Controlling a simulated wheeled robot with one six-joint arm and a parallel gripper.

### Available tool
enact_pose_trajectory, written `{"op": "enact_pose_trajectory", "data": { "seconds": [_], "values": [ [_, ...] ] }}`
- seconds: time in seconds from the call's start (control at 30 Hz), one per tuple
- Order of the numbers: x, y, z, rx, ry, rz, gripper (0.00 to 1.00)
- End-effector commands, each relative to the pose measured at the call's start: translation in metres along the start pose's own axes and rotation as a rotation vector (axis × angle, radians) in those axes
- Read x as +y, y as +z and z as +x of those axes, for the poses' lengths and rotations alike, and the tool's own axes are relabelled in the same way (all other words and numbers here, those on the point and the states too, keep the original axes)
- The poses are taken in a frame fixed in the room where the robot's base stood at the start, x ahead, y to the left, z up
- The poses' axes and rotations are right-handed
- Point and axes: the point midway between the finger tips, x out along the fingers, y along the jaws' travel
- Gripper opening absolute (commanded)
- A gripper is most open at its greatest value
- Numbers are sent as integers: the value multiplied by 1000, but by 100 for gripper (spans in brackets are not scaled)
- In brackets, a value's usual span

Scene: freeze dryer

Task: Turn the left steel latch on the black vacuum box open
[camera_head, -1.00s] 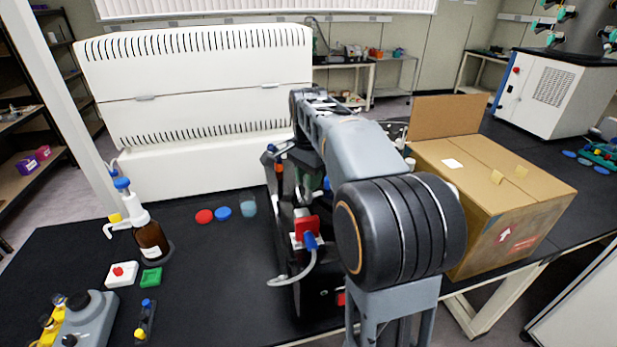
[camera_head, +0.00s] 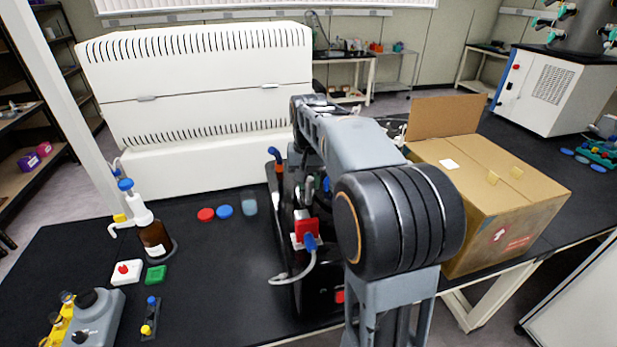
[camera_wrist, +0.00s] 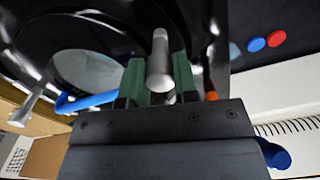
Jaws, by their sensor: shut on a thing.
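The black vacuum box (camera_head: 317,297) stands on the bench behind my arm, which hides much of it in the head view. The wrist view shows its glossy black surface and round window. My gripper (camera_wrist: 159,82) has dark green fingertips, one on each side of the left steel latch (camera_wrist: 160,58), a bright round bar. It is shut on this latch. A second steel latch (camera_wrist: 37,88) stands apart at the left of the wrist view. The fingertips are hidden in the head view.
A blue tube (camera_wrist: 88,102) runs near the gripper in the wrist view. A red and blue fitting (camera_head: 306,233) with a pale hose is on the box front.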

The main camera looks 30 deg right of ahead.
Motion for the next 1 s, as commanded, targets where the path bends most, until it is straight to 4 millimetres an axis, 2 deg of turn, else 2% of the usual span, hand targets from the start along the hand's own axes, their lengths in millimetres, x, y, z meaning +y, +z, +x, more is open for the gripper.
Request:
{"op": "enact_pose_trajectory", "data": {
  "seconds": [0.5,1.0],
  "values": [
    [0,0,-1,1,0,-457,4],
    [0,0,-1,1,0,-691,4]
  ]
}}
